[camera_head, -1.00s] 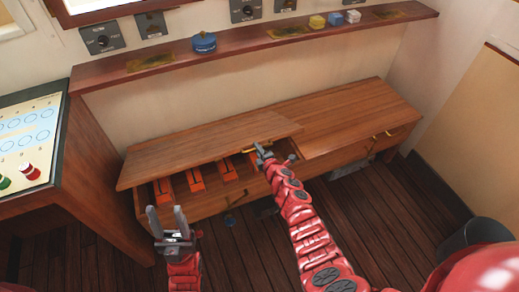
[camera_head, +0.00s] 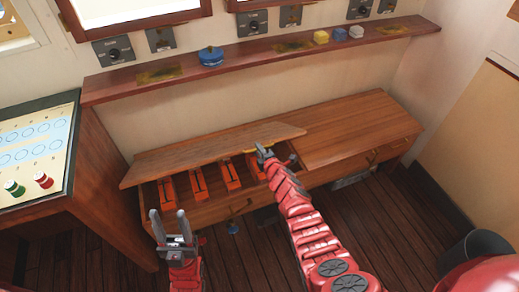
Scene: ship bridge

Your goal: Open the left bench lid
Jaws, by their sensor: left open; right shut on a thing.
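The left bench lid (camera_head: 205,152) is a brown wooden panel on the left half of the bench. It is tilted partly up, with its front edge raised above the open compartment. My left gripper (camera_head: 170,226) is open and empty, in front of the bench's left end, apart from the lid.
Several orange items (camera_head: 198,182) stand inside the open compartment. The right bench lid (camera_head: 350,127) is closed. A wooden shelf (camera_head: 270,56) runs above the bench, holding a blue round object (camera_head: 211,57). A console (camera_head: 40,150) stands close at left.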

